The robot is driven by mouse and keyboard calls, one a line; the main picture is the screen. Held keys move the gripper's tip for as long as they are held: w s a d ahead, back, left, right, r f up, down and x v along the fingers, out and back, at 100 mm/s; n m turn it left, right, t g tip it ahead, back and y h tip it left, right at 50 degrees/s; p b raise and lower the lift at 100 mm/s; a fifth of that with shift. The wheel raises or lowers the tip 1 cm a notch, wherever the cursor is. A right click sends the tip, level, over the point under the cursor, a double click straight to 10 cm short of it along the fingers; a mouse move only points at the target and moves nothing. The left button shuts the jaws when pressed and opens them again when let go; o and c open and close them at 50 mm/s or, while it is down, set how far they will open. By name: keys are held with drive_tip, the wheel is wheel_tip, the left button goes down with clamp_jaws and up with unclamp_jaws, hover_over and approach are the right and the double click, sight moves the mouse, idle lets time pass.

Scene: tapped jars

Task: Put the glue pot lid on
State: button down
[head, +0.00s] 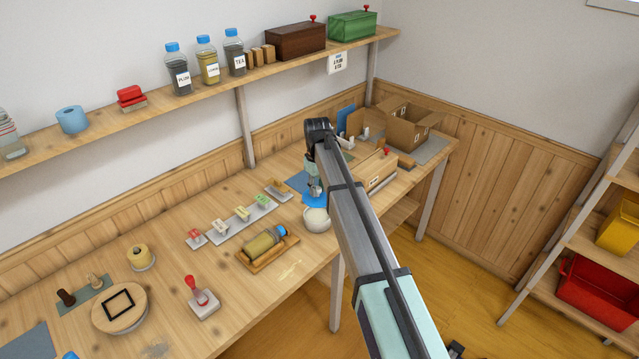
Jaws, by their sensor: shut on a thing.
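The white round glue pot (317,222) stands upright near the front edge of the workbench, just left of my arm. My gripper (315,190) points down over the bench behind and above the pot, partly hidden by my own arm. It is shut on a blue piece that looks like the glue pot lid (314,201). The lid shows right behind and above the pot's rim in this view. I cannot tell whether lid and pot touch. The pot's mouth is mostly hidden.
A tray (248,262) with a lying blue-capped bottle (264,243) is left of the pot. Several small stamps sit on a grey strip (243,222) behind it. A wooden box (381,170) and an open carton (409,124) stand to the right. A shelf (150,117) runs above.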

drive_tip(key=shift+w, duration=0.15)
drive_tip(key=shift+a, duration=0.1)
drive_tip(key=shift+f+b, duration=1.1)
drive_tip(key=shift+f, duration=2.05)
drive_tip(key=shift+f+b, duration=0.35)
drive_tip(key=shift+f, duration=0.6)
drive_tip(key=c, duration=0.8)
unclamp_jaws()
wheel_tip(320, 180, up, 12)
drive_tip(key=shift+r, duration=0.1)
